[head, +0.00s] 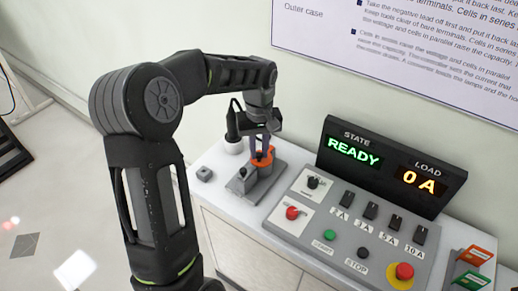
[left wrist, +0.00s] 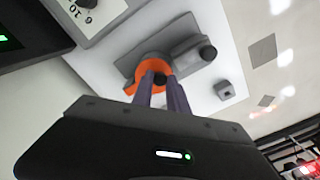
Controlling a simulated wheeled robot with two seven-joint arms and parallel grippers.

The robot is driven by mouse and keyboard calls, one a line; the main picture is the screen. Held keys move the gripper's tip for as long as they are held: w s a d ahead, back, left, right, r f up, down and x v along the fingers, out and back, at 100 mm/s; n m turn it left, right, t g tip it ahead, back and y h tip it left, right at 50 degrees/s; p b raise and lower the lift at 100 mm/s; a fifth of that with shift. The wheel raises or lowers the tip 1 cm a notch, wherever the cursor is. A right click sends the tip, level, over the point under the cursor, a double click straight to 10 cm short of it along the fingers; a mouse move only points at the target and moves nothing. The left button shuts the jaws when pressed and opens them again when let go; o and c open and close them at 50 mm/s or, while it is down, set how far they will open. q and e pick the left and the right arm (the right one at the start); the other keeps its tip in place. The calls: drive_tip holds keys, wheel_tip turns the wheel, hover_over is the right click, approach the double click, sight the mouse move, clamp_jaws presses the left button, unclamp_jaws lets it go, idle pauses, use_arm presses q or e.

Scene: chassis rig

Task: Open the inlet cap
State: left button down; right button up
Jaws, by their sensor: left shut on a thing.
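The inlet cap (head: 262,160) looks like an orange round part on a grey block (head: 270,180) on the white bench top. It also shows in the left wrist view (left wrist: 149,68), with a small dark piece between my fingertips. My left gripper (head: 261,149) points down at the cap from above. Its two purple-grey fingers (left wrist: 161,80) are shut on the cap, and they hide part of it. I cannot tell whether the cap has turned or lifted. My right gripper is in neither view.
A control panel (head: 340,232) with knobs and buttons stands right of the block, with a READY display (head: 390,168) behind it. A small grey cube (head: 204,174) sits left of the block. Orange and green cards (head: 473,257) are at far right.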

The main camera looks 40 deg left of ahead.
use_arm(q)
drive_tip(key=shift+d+n, duration=0.2)
drive_tip(key=shift+n, duration=0.1)
idle(0.4)
drive_tip(key=shift+w+d+n+b, duration=0.1)
drive_tip(key=shift+d+n+b, duration=0.3)
drive_tip(key=shift+n+b, duration=0.25)
drive_tip(key=shift+w+d+n+b, duration=0.25)
drive_tip(key=shift+d+n, duration=0.45)
drive_tip(key=shift+n, duration=0.45)
drive_tip(key=n, duration=0.1)
drive_tip(key=d+n, duration=0.1)
drive_tip(key=shift+w+d+n, duration=0.15)
drive_tip(key=shift+w+n, duration=0.2)
drive_tip(key=shift+n, duration=0.05)
drive_tip(key=w+d+n+p, duration=0.2)
drive_tip(key=w+n, duration=0.4)
drive_tip(key=n, duration=0.6)
drive_tip(key=shift+w+d+n, duration=0.15)
drive_tip(key=shift+d+n, duration=0.1)
drive_tip(key=shift+n, duration=0.05)
